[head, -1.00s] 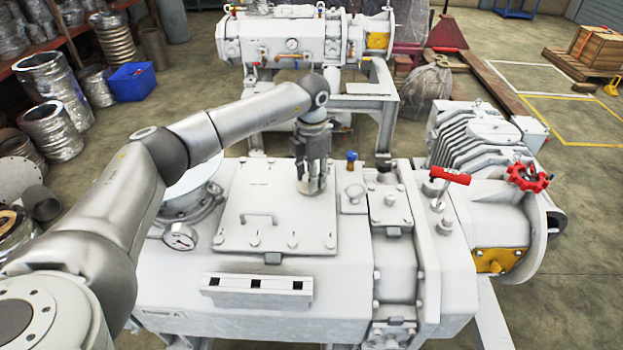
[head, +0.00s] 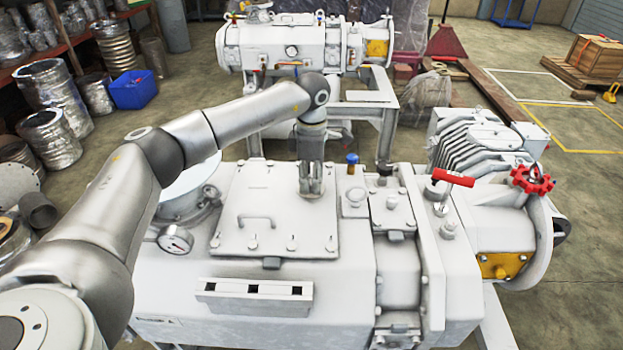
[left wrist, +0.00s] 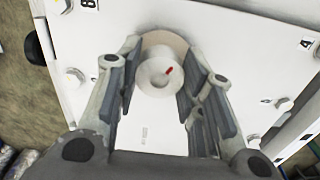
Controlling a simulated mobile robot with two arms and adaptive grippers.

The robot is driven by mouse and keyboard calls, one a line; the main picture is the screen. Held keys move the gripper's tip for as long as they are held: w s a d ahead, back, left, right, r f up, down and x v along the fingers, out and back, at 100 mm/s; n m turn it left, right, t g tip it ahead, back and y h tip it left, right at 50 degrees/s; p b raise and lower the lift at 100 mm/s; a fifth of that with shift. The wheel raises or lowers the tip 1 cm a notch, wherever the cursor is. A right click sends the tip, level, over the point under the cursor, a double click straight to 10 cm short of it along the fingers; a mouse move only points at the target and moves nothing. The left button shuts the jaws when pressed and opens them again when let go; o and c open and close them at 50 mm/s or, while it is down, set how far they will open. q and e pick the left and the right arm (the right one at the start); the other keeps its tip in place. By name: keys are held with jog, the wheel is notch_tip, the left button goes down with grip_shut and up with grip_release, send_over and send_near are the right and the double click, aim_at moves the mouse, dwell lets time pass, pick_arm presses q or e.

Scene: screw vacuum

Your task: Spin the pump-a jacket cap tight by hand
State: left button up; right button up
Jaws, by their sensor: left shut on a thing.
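The near pump (head: 260,300) is a large white-grey housing with a flat bolted cover plate (head: 262,208) on top. My left gripper (head: 311,192) points straight down at the right part of this plate. In the left wrist view, a round white cap (left wrist: 152,82) with a small red mark sits between the fingers of my left gripper (left wrist: 155,90), which is shut on it. A pale beige ring (left wrist: 172,42) shows around the cap's far side. In the head view the fingers hide the cap. My right gripper is not in view.
A blue-topped fitting (head: 351,161), a red T-handle (head: 454,178) and a red handwheel (head: 531,178) stand to the right. A gauge (head: 175,239) and a loop handle (head: 257,219) are to the left. A second pump (head: 290,48) stands behind.

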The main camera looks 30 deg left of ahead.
pick_arm(q)
jog(key=shift+w+r, duration=0.15)
jog(key=shift+r, duration=0.05)
jog(key=o, duration=0.8)
jog(key=shift+o, duration=1.2)
jog(key=shift+f, duration=0.1)
notch_tip(320, 180, up, 12)
